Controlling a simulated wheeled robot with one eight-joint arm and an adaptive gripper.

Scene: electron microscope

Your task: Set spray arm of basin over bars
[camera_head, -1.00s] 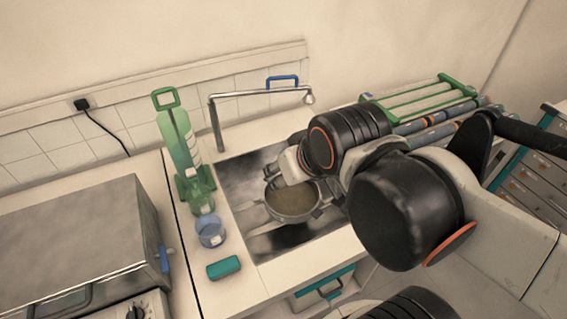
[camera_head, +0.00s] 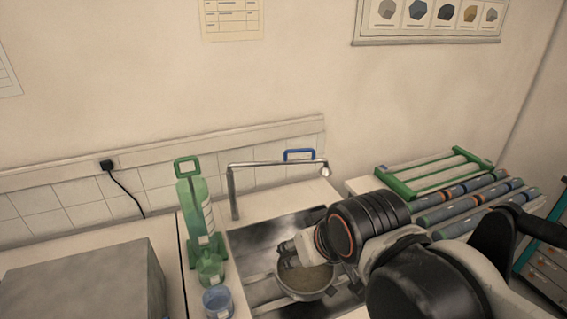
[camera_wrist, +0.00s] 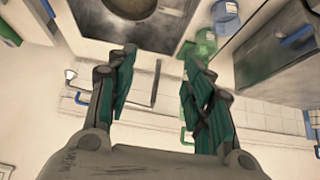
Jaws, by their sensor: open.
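The basin (camera_head: 262,237) is a dark metal sink in the white counter. Its chrome spray arm (camera_head: 268,164) runs level from a post at the back left to a spray head (camera_head: 325,170) at the right, behind the basin. A blue handle (camera_head: 299,155) rises above the arm. In the wrist view the spray head (camera_wrist: 70,74) shows left of my fingers. Pale bars (camera_head: 268,304) lie in the basin, partly hidden by a round pan (camera_head: 305,288). My gripper (camera_wrist: 160,75) is open and empty; in the head view it is above the pan, partly hidden by my arm.
A green bottle (camera_head: 195,212) with a handle, a smaller green bottle (camera_head: 210,268) and a blue beaker (camera_head: 217,302) stand left of the basin. A grey box-shaped appliance (camera_head: 85,285) is farther left. A green-framed rack (camera_head: 435,172) and tubes (camera_head: 475,200) lie right.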

